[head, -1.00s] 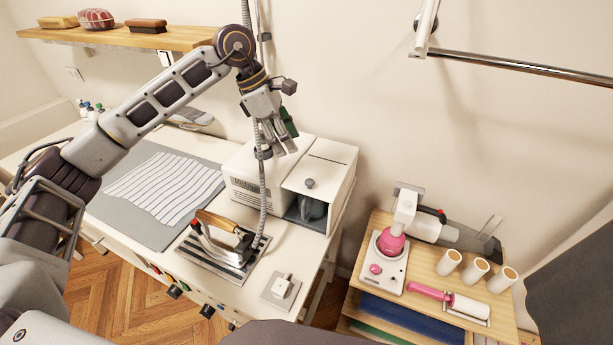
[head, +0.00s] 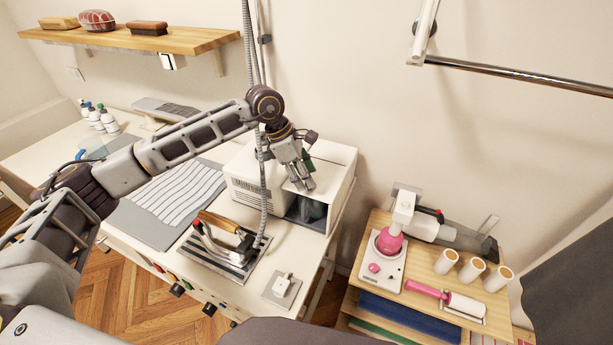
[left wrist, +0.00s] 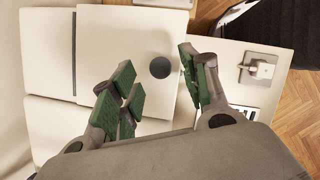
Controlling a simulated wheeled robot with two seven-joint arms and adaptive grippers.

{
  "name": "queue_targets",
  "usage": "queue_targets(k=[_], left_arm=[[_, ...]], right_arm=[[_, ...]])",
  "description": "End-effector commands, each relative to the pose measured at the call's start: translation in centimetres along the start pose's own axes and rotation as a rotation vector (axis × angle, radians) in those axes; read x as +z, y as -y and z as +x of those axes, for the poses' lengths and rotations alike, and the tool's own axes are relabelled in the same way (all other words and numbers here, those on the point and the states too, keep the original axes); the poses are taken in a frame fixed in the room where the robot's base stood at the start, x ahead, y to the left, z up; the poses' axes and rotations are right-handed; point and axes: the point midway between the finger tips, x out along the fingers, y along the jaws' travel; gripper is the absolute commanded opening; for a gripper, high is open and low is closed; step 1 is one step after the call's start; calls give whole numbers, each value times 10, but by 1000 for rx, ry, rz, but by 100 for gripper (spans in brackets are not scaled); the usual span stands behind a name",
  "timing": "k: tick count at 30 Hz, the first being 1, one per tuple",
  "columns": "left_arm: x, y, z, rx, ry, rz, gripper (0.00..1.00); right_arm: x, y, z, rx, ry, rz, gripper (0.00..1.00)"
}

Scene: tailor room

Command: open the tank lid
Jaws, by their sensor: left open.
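The tank is part of a white boxy machine (head: 243,182) on the table, with a grey piece in its open front bay. Its white lid (left wrist: 110,40) carries a round dark grey knob (left wrist: 160,68) in the left wrist view. My left gripper (head: 304,187) is over the lid in the head view and hides the knob there. In the left wrist view its green-padded fingers (left wrist: 162,88) are spread wide, with the knob in the gap beyond their tips. Nothing is held. I cannot tell how far the fingertips are above the lid. My right gripper is not in view.
An iron (head: 222,240) rests on a metal plate before the machine. A grey hose (head: 263,190) hangs in front of the machine, close to my left arm. A wooden cart (head: 447,283) with pink-and-white tools stands at right. A shelf (head: 190,38) is above.

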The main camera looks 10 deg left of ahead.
Motion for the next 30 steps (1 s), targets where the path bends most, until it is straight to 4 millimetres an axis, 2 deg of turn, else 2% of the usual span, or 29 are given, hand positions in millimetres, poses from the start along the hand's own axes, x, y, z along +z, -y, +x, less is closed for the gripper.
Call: queue_targets(k=[6, 17, 27, 30], left_arm=[[0, 0, 14, 0, 0, 1, 46], [0, 0, 17, 0, 0, 1, 44], [0, 0, 16, 1, 0, 1, 1], [0, 0, 16, 1, 0, 1, 0]], right_arm=[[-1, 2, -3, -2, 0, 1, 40], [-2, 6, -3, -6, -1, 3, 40], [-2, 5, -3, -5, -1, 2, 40], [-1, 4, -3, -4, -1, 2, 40]])
